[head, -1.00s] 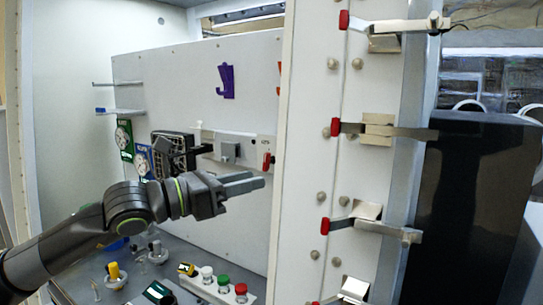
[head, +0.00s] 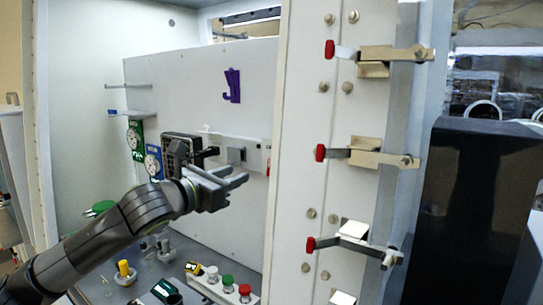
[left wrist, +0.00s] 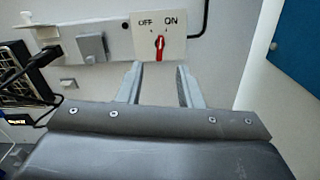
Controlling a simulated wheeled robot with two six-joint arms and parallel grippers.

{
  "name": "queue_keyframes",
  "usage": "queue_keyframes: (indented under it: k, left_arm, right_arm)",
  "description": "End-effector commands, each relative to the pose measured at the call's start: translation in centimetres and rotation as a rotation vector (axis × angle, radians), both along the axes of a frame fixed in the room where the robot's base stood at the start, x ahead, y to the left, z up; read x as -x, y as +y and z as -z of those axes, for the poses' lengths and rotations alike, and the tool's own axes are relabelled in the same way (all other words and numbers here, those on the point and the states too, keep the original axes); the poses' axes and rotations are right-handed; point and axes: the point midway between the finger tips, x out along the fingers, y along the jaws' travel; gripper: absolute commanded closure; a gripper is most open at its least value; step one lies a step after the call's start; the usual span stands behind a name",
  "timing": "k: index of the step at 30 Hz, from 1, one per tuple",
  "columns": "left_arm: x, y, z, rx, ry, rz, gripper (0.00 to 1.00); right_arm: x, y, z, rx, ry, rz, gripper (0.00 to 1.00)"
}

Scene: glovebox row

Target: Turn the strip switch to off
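The strip switch (left wrist: 160,44) is a red knob on a white plate marked OFF at left and ON at right. In the left wrist view the knob stands near upright; I cannot tell surely which mark it points to. In the head view only a red sliver of the switch (head: 268,170) shows beside the door frame. My left gripper (left wrist: 160,84) is open and empty, its two fingers apart just below the plate, the knob lying between their lines. In the head view the left gripper (head: 240,180) is in front of the back panel. My right gripper is not in view.
A grey box (left wrist: 91,47) and a black plug with a cable sit left of the switch. A white door frame (head: 300,120) with red-tipped latches stands close on the right. Below are several coloured-capped items (head: 227,281) and a yellow-topped piece (head: 124,270).

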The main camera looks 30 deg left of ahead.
Motion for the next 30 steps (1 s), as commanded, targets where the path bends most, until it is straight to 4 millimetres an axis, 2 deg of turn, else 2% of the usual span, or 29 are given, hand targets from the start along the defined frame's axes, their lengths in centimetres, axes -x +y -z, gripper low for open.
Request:
queue_keyframes:
  k: [1, 17, 30]
  left_arm:
    - [-0.4, -0.2, -0.3, 0.006, 0.001, 0.003, 0.67]
    - [-5.7, -0.9, -0.3, 0.006, 0.002, 0.003, 0.67]
    - [-12.3, -1.9, -0.2, 0.004, 0.005, 0.002, 0.67]
  right_arm:
    - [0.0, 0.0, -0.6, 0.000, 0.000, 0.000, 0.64]
    - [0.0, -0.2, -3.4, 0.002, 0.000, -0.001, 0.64]
    - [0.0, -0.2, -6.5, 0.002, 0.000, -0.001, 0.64]
